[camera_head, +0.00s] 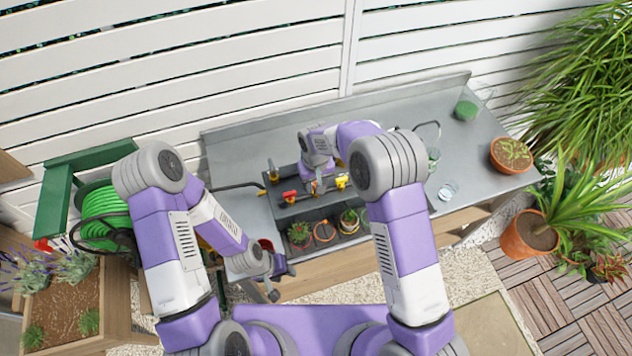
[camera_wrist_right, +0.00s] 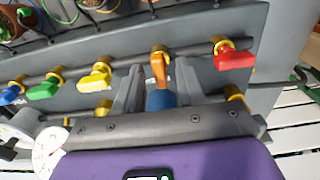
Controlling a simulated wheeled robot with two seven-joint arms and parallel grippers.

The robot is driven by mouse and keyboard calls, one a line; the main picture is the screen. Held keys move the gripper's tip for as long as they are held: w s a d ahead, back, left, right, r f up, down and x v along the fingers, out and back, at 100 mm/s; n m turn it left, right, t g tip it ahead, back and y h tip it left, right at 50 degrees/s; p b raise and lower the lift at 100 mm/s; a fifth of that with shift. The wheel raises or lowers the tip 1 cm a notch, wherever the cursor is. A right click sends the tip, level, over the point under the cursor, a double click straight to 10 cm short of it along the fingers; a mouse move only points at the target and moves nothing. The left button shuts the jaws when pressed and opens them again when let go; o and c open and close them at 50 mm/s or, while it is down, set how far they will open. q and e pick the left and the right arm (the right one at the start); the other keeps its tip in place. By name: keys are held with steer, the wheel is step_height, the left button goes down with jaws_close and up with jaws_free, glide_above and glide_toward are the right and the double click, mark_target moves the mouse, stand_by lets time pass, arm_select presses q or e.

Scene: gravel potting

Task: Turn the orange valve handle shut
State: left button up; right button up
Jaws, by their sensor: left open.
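In the right wrist view, the orange valve handle (camera_wrist_right: 158,68) hangs from a brass fitting on a grey pipe, between a yellow handle and a red one. My right gripper (camera_wrist_right: 157,78) is open, with one finger on each side of the orange handle and a visible gap to it. A blue cylinder (camera_wrist_right: 161,99) sits just below the handle, between the fingers. In the head view my right gripper (camera_head: 318,186) is at the valve row and mostly covers the orange handle. My left gripper (camera_head: 279,281) is open and empty in front of the bench.
The red handle (camera_wrist_right: 235,59), yellow handle (camera_wrist_right: 95,78) and green handle (camera_wrist_right: 45,89) are on the same pipe. A round white gauge (camera_wrist_right: 48,149) is at lower left. Small potted plants (camera_head: 300,234) stand in front of the valves on the grey bench (camera_head: 240,150).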

jaws_close()
steer(key=shift+w+m, duration=0.1)
steer(key=shift+m, duration=0.3)
steer(key=m+b, duration=0.1)
steer(key=m, duration=0.2)
steer(key=shift+b, duration=0.4)
steer(key=m, duration=0.3)
steer(key=shift+m+b, duration=0.3)
steer(key=m, duration=0.4)
steer(key=shift+m, duration=0.3)
steer(key=m+p, duration=0.1)
steer(key=m, duration=0.4)
steer(key=shift+m, duration=0.4)
